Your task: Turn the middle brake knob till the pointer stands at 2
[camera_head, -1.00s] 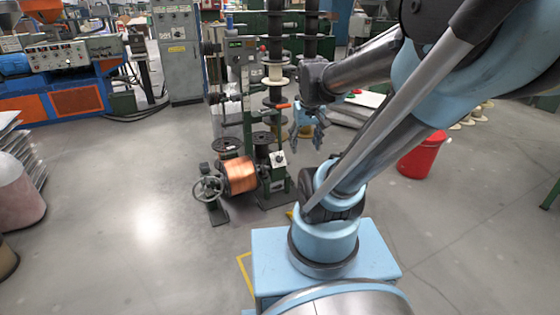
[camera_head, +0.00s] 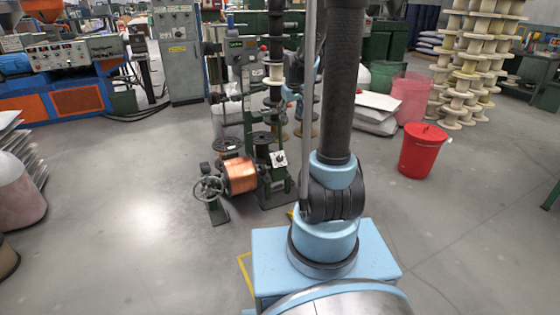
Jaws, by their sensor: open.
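A small white plate with a dark knob (camera_head: 279,159) stands on the green stand right of the copper spool (camera_head: 240,174). Its pointer and numbers are too small to read, and I cannot tell whether it is the middle brake knob. No other brake knobs can be made out. My gripper (camera_head: 297,108) is mostly hidden behind my upright arm; light blue parts of it show left of the arm, above and behind the knob plate. It is open, apart from the knob as far as I can see.
A handwheel (camera_head: 208,189) sits left of the copper spool. A tall rack of dark spools (camera_head: 276,40) stands behind. A red bucket (camera_head: 422,150) and stacked cream spools (camera_head: 470,75) are at the right.

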